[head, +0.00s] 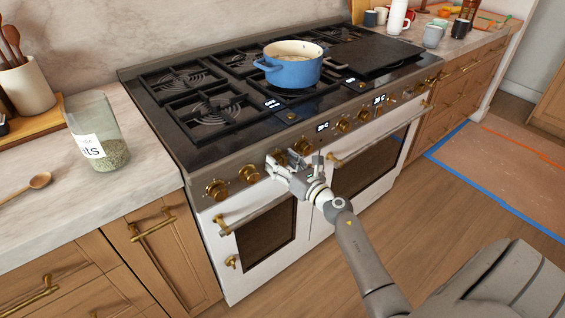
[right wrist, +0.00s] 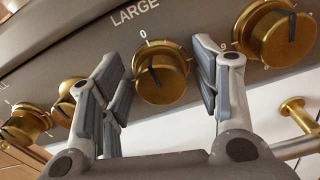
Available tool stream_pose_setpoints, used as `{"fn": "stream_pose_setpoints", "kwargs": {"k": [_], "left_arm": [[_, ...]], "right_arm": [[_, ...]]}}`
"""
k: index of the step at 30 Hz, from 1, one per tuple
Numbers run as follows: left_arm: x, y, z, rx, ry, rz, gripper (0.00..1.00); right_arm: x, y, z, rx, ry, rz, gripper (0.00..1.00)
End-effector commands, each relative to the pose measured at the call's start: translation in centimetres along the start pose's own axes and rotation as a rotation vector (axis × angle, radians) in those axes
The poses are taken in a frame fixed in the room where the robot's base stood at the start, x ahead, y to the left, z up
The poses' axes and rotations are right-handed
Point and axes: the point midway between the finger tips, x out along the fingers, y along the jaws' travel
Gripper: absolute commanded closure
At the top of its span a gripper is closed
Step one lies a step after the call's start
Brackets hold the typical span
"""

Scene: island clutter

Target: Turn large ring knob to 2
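The large ring knob (right wrist: 162,85) is a round brass knob under the word LARGE in the right wrist view. A 0 is printed above it, and its dark pointer mark points up, near the 0. My right gripper (right wrist: 159,78) is open, with its grey fingers on either side of this knob; I cannot tell whether they touch it. In the head view my right gripper (head: 284,167) is at the stove's front panel and partly hides the knobs there. My left gripper is not in view.
Another brass knob (right wrist: 275,35) is close to the right finger, with a brass handle (right wrist: 298,115) below it. More knobs (right wrist: 28,122) are at left. A blue pot (head: 292,70) stands on the stove. A glass jar (head: 100,135) is on the left counter.

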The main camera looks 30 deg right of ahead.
Motion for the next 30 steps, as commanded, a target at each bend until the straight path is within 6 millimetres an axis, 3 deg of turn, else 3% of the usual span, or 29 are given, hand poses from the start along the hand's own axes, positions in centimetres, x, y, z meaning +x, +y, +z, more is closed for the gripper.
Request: {"fn": "stream_pose_setpoints", "kwargs": {"k": [1,10,20,30], "left_arm": [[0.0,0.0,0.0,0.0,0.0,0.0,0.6],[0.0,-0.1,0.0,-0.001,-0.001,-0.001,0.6],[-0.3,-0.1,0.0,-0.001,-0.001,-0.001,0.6],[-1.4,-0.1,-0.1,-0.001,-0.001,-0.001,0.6]], "right_arm": [[0.0,0.0,0.0,0.0,0.0,0.0,0.51],[0.0,0.0,0.0,0.0,0.0,0.0,0.88],[0.0,-0.1,0.1,0.053,0.001,-0.001,0.88],[-0.1,-0.2,0.1,0.297,0.002,-0.001,0.88]]}}
